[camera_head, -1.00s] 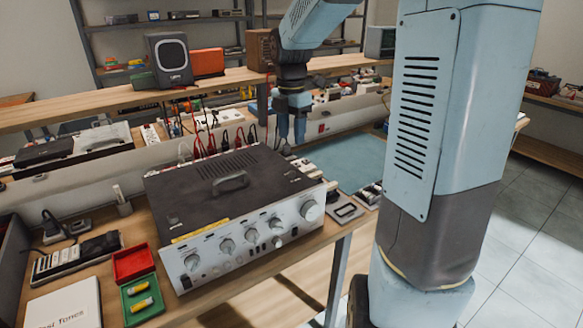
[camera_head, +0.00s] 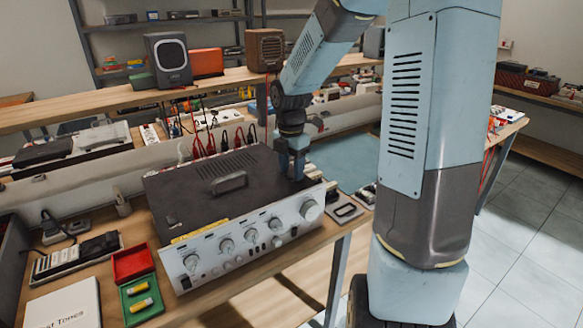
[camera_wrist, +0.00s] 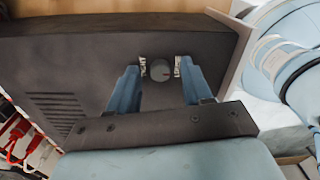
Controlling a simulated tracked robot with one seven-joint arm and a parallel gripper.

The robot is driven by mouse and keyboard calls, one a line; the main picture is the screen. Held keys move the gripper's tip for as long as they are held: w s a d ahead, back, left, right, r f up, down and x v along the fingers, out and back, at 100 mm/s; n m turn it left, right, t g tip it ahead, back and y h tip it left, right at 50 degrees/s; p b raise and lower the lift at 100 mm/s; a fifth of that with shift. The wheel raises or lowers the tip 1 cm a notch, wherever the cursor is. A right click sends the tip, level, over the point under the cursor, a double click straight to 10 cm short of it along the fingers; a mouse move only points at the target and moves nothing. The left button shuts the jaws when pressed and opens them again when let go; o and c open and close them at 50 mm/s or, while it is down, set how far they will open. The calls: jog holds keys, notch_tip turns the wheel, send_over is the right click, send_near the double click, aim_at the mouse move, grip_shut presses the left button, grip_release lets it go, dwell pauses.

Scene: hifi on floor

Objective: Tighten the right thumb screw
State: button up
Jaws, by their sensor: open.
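A grey amplifier-like box (camera_head: 205,190) with a dark top and a silver knobbed front stands on the bench. My gripper (camera_head: 296,172) points down over the right part of the top. In the wrist view, my gripper's two blue fingers (camera_wrist: 159,66) are open, one on each side of the screw, with a visible gap to each. The head view hides the screw behind my gripper.
Red and black cables (camera_head: 205,143) hang behind the box. Red and green trays (camera_head: 133,262) lie to its left. A blue mat (camera_head: 345,160) lies clear to the right.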

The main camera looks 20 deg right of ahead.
grip_shut()
dwell(0.3)
